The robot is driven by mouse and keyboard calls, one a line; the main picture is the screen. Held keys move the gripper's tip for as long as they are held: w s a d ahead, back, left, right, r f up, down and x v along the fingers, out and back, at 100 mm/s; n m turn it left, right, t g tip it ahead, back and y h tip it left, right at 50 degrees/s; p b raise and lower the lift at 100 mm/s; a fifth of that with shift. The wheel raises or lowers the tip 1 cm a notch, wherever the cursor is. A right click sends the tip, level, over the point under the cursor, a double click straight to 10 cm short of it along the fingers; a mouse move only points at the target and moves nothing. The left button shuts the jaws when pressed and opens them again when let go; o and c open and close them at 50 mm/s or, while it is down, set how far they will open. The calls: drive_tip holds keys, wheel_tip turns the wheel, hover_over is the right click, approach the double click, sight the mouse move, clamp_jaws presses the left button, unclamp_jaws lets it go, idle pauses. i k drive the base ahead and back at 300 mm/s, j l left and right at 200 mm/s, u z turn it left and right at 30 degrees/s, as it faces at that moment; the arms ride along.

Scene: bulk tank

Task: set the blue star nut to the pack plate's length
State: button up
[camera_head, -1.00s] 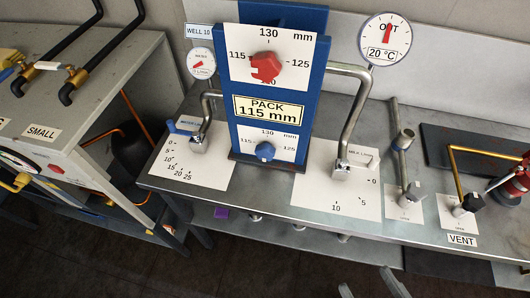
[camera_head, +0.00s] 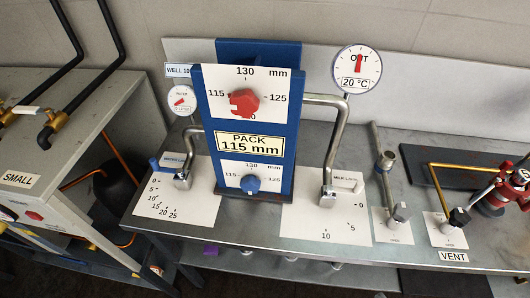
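The blue star nut (camera_head: 250,184) sits on the small lower white scale plate of the blue stand, with 115 at its left, 130 above and 125 at its right. Its exact setting is too small to read. The yellow pack plate (camera_head: 249,142) just above reads "PACK 115 mm". A red star nut (camera_head: 244,102) sits on the larger upper scale plate with similar marks. My gripper is not in view, so nothing shows near the blue nut.
Bent steel pipes with valves flank the stand, the water valve (camera_head: 183,180) at left and the milk valve (camera_head: 328,192) at right. An OUT 20 °C gauge (camera_head: 358,69) stands behind right. A grey bench (camera_head: 105,85) stands at left.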

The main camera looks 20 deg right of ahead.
sight(250, 184)
drive_tip(key=k+j, duration=0.1)
drive_tip(key=j, duration=0.6)
drive_tip(key=k+j+u, duration=0.15)
drive_tip(key=j, duration=0.55)
